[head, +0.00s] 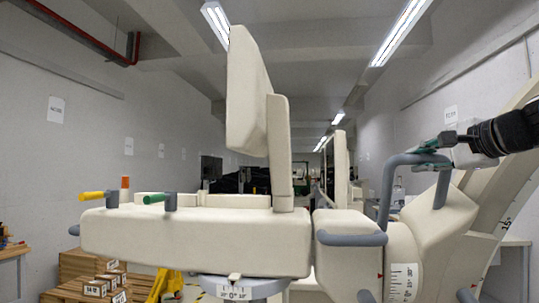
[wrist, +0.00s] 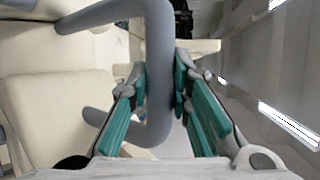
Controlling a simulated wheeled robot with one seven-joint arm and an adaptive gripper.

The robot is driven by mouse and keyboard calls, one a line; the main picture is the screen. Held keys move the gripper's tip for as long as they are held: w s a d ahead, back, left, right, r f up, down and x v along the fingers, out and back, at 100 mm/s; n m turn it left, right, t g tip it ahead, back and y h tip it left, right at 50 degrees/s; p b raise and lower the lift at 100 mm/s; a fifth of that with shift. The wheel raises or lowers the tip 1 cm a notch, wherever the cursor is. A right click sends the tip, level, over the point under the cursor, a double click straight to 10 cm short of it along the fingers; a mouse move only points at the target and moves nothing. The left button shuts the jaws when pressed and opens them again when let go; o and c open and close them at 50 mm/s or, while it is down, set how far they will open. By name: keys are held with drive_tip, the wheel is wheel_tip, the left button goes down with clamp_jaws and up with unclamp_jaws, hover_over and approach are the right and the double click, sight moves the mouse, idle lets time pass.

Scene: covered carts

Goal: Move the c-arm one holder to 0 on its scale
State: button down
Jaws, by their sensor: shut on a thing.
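The cream c-arm holder (head: 450,215) stands at the right in the head view, with a grey bent handle (head: 386,190) on top. My gripper (head: 432,146) is shut on the upper bar of this handle. In the wrist view the green finger pads of my gripper (wrist: 160,95) lie on both sides of the grey handle (wrist: 157,60). A white scale (head: 404,283) with a red pointer (head: 380,277) is on the round joint below; its numbers are too small to read. The cream curved arc (head: 510,190) behind the holder carries marks, one reading 15°.
A cream console (head: 195,240) with yellow and green levers and an upright screen (head: 245,95) fills the middle. A scale (head: 235,293) under it shows 0° near its pointer. Small boxes (head: 95,288) on a wooden pallet and a yellow object (head: 165,285) stand low left.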

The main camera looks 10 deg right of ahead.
drive_tip(key=w+d+r+g+p, duration=0.1)
drive_tip(key=w+p, duration=0.4)
drive_tip(key=w, duration=0.5)
drive_tip(key=shift+d+r+p, duration=0.4)
drive_tip(key=shift+d+r, duration=0.35)
drive_tip(key=shift+d, duration=0.2)
drive_tip(key=shift+w, duration=0.1)
idle(0.4)
drive_tip(key=c, duration=1.5)
unclamp_jaws()
drive_tip(key=shift+o, duration=0.3)
drive_tip(key=shift+f, duration=0.1)
drive_tip(key=shift+v, duration=6.1)
